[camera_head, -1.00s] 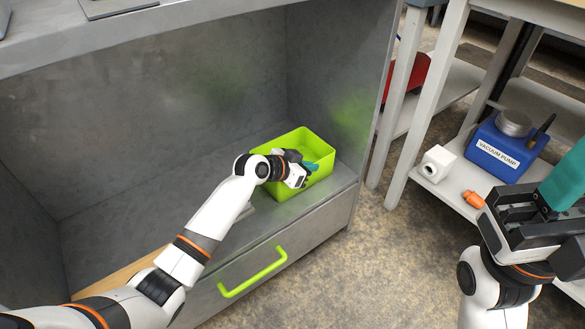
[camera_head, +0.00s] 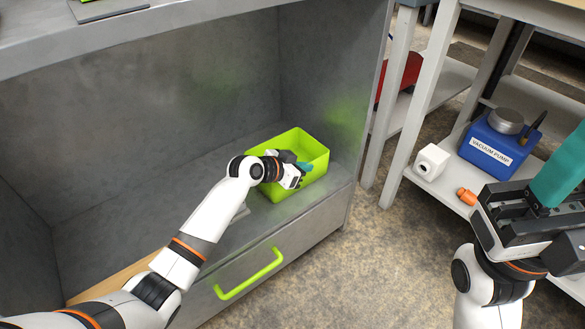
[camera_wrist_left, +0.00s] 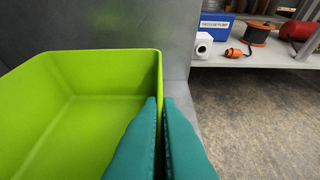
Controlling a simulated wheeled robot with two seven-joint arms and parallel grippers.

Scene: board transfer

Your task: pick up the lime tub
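The lime tub (camera_head: 258,196) is an open, empty-looking rectangular box on the floor of a grey cabinet, near its right side. It also shows at close range in the left wrist view (camera_wrist_left: 70,110). My left gripper (camera_head: 303,167) is at the tub's right part, its teal fingers partly hidden by the hand. In the left wrist view its two fingers (camera_wrist_left: 162,130) are close together, one on each side of the tub's wall, pinching it. My right gripper (camera_head: 560,175) is at the right edge, away from the tub; its finger gap is not clear.
The grey cabinet has a drawer with a lime handle (camera_head: 250,274) below the tub. To the right, a shelf holds a white block (camera_head: 431,162), an orange item (camera_head: 467,196) and a blue vacuum pump (camera_head: 490,147). Bare floor (camera_head: 370,250) lies between.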

